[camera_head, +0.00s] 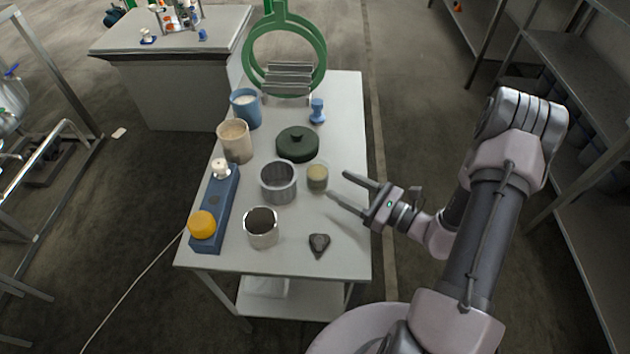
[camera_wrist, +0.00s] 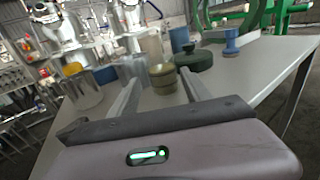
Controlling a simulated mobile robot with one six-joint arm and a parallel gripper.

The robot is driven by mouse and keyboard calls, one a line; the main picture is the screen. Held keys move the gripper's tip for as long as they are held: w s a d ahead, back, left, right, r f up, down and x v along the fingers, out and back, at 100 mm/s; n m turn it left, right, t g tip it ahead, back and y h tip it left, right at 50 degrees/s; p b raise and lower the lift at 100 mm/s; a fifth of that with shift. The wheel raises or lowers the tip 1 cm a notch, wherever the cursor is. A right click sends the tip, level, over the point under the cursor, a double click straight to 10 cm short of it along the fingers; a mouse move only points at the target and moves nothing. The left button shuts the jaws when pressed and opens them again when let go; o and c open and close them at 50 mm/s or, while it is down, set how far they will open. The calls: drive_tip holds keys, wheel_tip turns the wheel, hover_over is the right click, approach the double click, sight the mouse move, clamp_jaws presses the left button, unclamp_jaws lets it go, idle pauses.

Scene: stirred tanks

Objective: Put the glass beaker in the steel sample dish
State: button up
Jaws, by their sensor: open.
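A small, glassy-looking cup with a yellow-green tint, which looks like the glass beaker (camera_head: 317,178), stands upright on the table. It also shows in the wrist view (camera_wrist: 163,79), ahead between my fingers' lines. My gripper (camera_head: 338,184) is open and empty, its fingers pointing left, just right of the beaker and apart from it. A shiny metal round vessel, which looks like the steel sample dish (camera_head: 262,238), stands near the table's front left. It shows at left in the wrist view (camera_wrist: 86,92). Its interior looks dark and empty.
A grey ribbed cup (camera_head: 279,192) stands close left of the beaker, and a dark green lidded disc (camera_head: 297,145) behind it. A blue box with a yellow knob (camera_head: 202,225) lines the left edge. A dark stone (camera_head: 319,243) lies in front. The table's right side is clear.

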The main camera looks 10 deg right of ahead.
sight(318, 170)
drive_tip(key=x, duration=0.2)
drive_tip(key=b+x, duration=0.1)
drive_tip(key=x, duration=0.2)
drive_tip(key=b+x, duration=0.1)
drive_tip(key=x, duration=0.2)
drive_tip(key=shift+w+r, duration=0.15)
drive_tip(key=shift+r, duration=0.15)
clamp_jaws()
